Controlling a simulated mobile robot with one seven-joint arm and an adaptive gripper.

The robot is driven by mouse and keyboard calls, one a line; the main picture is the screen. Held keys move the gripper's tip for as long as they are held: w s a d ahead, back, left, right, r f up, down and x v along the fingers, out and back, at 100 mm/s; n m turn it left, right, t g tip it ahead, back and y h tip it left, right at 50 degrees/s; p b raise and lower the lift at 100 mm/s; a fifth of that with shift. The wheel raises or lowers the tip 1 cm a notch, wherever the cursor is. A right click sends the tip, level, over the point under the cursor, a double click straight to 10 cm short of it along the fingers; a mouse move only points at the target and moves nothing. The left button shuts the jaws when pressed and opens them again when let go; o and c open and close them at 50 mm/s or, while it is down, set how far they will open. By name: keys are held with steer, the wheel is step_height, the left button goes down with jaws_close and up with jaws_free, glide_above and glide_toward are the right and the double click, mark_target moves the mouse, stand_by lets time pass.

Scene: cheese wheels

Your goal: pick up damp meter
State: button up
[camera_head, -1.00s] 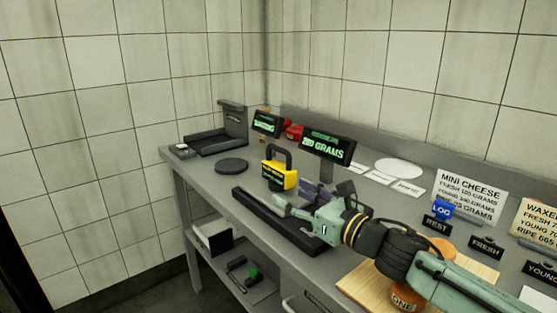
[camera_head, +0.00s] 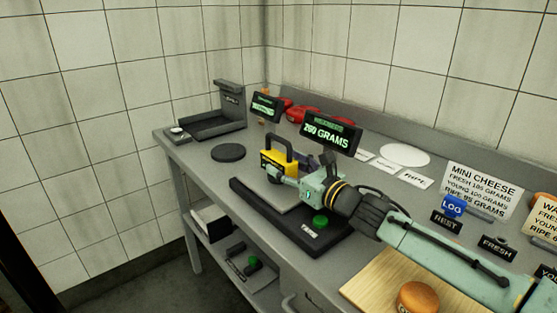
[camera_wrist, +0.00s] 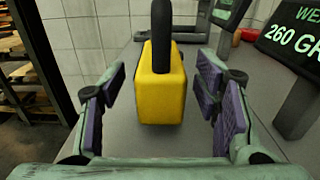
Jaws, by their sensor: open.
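The damp meter appears to be the yellow block with a black loop handle (camera_head: 268,163), standing upright on the grey worktop near a scale. It also shows in the middle of the wrist view (camera_wrist: 162,88), with its handle rising out of the top of the picture. My gripper (camera_head: 290,172) is right beside it in the head view and partly hides it. In the wrist view my gripper (camera_wrist: 160,80) is open, with one purple-padded finger on each side of the yellow block. Gaps show between the block and both fingers.
A scale (camera_head: 314,240) with a green button and a display (camera_head: 332,132) reading 260 grams is close to my gripper. A black disc (camera_head: 228,152) and a dark device (camera_head: 213,122) lie further left. Signs and an orange cheese (camera_head: 418,297) are to the right.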

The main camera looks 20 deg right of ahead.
mark_target(279, 160)
steer(key=p+x, duration=0.1)
steer(key=x, duration=0.2)
steer(key=shift+w, duration=0.3)
jaws_close()
stand_by(0.5)
